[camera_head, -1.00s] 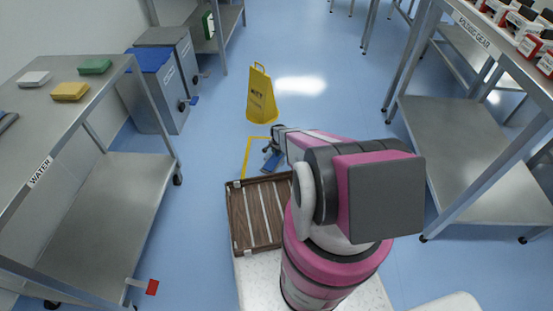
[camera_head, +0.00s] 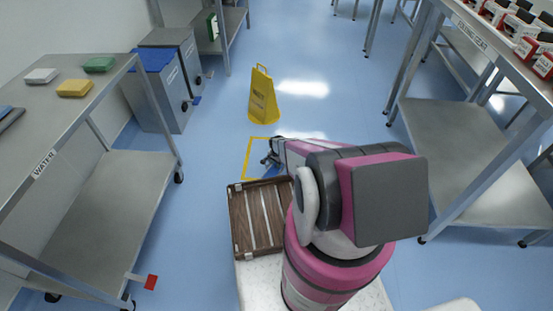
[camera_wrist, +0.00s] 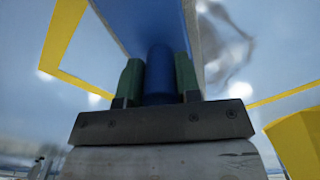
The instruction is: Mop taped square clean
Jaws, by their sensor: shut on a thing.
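My gripper (camera_wrist: 158,76) is shut on the blue handle of a mop (camera_wrist: 145,22), with a green finger pad on each side. The mop's flat blue head fills the upper middle of the wrist view. The yellow taped square (camera_head: 247,160) is on the blue floor, left of and beyond my arm; its tape also shows in the wrist view (camera_wrist: 60,40). In the head view my gripper (camera_head: 268,159) is low over the square. My arm hides the square's right part. I cannot tell whether the mop head touches the floor.
A yellow wet-floor sign (camera_head: 264,95) stands just beyond the square. A wooden slatted crate (camera_head: 232,225) sits on my near side. A steel table (camera_head: 60,115) with colored pads stands left, beside grey bins (camera_head: 185,75). Another steel table (camera_head: 470,150) stands right. The floor beyond the sign is open.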

